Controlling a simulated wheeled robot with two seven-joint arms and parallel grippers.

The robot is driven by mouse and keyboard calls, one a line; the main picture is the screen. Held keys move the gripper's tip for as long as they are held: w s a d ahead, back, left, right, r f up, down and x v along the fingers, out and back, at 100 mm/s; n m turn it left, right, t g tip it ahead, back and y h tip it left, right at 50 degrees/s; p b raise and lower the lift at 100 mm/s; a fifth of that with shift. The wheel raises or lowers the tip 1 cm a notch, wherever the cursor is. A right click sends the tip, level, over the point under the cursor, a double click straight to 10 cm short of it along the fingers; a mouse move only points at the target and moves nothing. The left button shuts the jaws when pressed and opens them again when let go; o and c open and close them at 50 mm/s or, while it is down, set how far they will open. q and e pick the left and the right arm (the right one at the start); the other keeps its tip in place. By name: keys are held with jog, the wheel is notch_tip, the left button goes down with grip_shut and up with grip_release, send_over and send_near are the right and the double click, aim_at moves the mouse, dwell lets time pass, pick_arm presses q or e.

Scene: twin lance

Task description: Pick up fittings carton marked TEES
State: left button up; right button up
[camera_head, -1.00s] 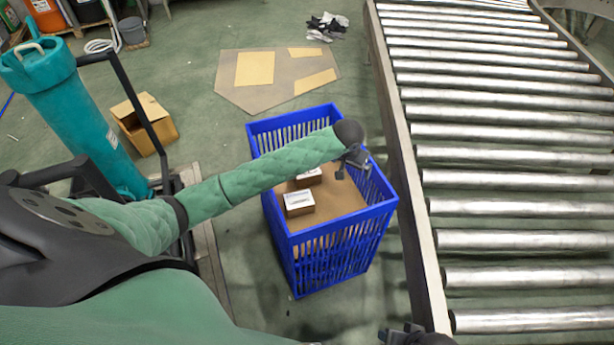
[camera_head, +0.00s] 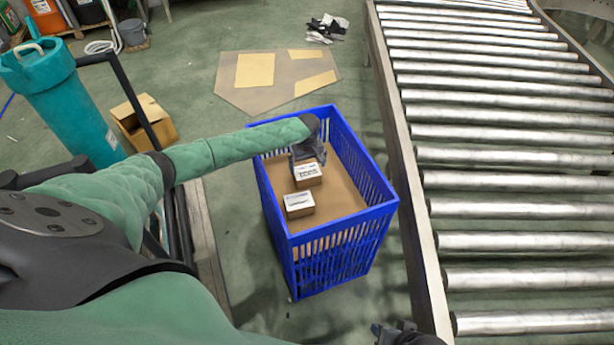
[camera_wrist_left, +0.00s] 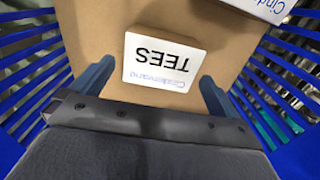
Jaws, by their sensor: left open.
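The carton marked TEES (camera_wrist_left: 163,62) shows its white label, upside down, between my left gripper's fingers in the left wrist view. In the head view it appears to be the farther small carton (camera_head: 309,175) in the blue crate (camera_head: 335,256). My left gripper (camera_head: 307,157) is open, just above and behind that carton, with a finger on either side of the label in the wrist view. Contact cannot be told. A second carton (camera_head: 299,204) sits nearer; it also shows at the top right of the wrist view (camera_wrist_left: 262,6). My right gripper (camera_head: 405,334) is partly cut off at the bottom edge.
The crate has slatted walls and a brown cardboard floor (camera_head: 345,198), bare on its right side. A roller conveyor (camera_head: 500,208) runs along the right. An open cardboard box (camera_head: 146,122) and a teal cylinder (camera_head: 65,105) stand at the left.

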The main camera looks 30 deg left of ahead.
aim_at(307, 171)
pick_arm(q)
jog(key=shift+f, duration=2.3)
jog(key=c, duration=0.9)
pick_arm(e)
jog(key=shift+s+d+r, duration=0.15)
jog(key=shift+d+r, duration=0.2)
jog(key=shift+d, duration=0.05)
